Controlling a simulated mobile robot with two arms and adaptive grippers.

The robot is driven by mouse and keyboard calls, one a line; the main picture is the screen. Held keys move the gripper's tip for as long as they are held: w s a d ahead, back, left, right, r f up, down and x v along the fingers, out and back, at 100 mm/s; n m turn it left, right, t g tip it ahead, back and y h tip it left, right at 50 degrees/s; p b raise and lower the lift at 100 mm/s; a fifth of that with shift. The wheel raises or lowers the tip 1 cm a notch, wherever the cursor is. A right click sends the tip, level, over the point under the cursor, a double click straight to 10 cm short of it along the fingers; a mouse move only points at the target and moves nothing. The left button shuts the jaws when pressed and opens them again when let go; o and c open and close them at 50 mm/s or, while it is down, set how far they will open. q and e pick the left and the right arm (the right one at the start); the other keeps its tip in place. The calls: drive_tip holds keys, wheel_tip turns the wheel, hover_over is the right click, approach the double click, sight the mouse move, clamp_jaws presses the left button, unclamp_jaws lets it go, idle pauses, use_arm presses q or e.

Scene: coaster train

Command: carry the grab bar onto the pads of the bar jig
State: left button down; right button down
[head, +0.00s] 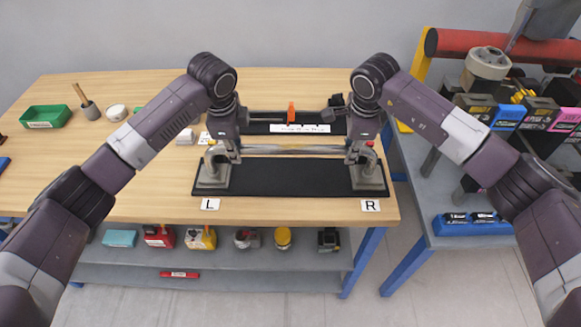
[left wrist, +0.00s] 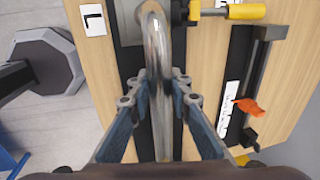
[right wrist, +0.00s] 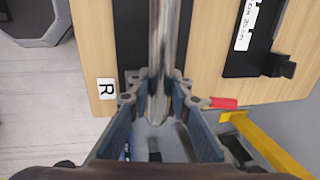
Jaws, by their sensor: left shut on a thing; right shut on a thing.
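The grab bar (head: 290,149) is a shiny metal tube lying level across the bar jig. The jig is a black base plate (head: 290,178) with a grey stand at the L end (head: 213,178) and another at the R end (head: 368,178). My left gripper (head: 226,148) is shut on the bar near the L stand; its bent end shows in the left wrist view (left wrist: 155,45). My right gripper (head: 358,150) is shut on the bar near the R stand; the right wrist view shows the tube between the fingers (right wrist: 165,50). The grippers hide the pads, so I cannot tell whether the bar touches them.
Behind the jig stands a black fixture (head: 255,127) with an orange upright part (head: 291,112) and a white label. A green tray (head: 46,117) and small items are at the table's left. A cart (head: 460,205) with tools stands at the right. The table's front edge is close to the jig.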

use_arm(q)
drive_tip(key=c, duration=1.8)
unclamp_jaws()
drive_tip(key=shift+s, duration=0.1)
use_arm(e)
drive_tip(key=c, duration=1.8)
unclamp_jaws()
drive_tip(key=shift+s, duration=0.1)
use_arm(q)
drive_tip(key=o, duration=0.6)
use_arm(e)
drive_tip(key=shift+o, duration=0.2)
use_arm(q)
drive_tip(key=shift+f, duration=0.2)
use_arm(e)
drive_tip(key=shift+f, duration=0.2)
drive_tip(key=shift+r, duration=0.15)
use_arm(q)
drive_tip(key=r, duration=0.4)
drive_tip(key=s+r, duration=0.1)
drive_tip(key=r, duration=0.3)
drive_tip(key=s+r, duration=0.1)
drive_tip(key=r, duration=0.3)
drive_tip(key=shift+s, duration=0.15)
use_arm(e)
drive_tip(key=shift+o, duration=0.4)
drive_tip(key=o, duration=0.5)
drive_tip(key=shift+c, duration=0.2)
